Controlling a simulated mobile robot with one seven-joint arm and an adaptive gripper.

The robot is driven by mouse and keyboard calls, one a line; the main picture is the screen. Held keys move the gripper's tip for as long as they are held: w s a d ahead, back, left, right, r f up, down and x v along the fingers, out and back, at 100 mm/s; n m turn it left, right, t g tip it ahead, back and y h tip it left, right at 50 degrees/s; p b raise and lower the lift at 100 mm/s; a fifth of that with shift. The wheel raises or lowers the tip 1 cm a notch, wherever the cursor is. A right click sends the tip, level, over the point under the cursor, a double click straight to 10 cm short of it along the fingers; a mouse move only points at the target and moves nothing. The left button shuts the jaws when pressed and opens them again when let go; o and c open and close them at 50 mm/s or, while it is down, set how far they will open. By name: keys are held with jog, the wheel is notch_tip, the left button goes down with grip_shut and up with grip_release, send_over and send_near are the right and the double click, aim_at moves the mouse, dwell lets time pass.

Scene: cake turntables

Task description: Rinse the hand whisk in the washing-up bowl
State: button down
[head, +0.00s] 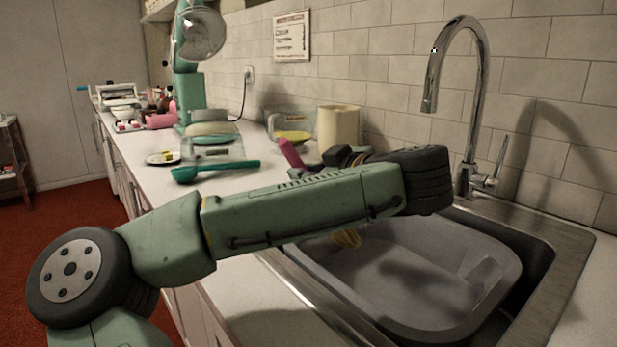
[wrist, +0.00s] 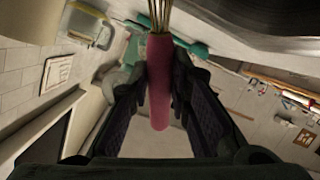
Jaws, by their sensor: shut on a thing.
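The hand whisk has a pink handle (head: 290,153) and thin golden wires. In the wrist view the handle (wrist: 158,95) stands between the two dark fingers of my gripper (wrist: 160,80), which is shut on it. The wires (wrist: 158,12) run out of the top of that view. In the head view my arm hides the middle of the whisk and most of my gripper. The tilted whisk's wire end (head: 346,238) shows below the arm, over the left back part of the grey washing-up bowl (head: 400,265). I cannot tell whether the wires touch anything in it.
The bowl sits in a steel sink (head: 570,245). A tall curved tap (head: 470,100) rises behind it. On the counter to the left are a teal spoon-like tool (head: 215,170), a clear tub (head: 212,152), a small plate (head: 160,158) and a cream canister (head: 339,130).

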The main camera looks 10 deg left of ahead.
jog(key=shift+f+b, duration=3)
jog(key=shift+b, duration=0.25)
notch_tip(320, 180, up, 20)
jog(key=p, duration=0.6)
jog(key=shift+f, duration=0.25)
dwell(1.1)
dwell(2.0)
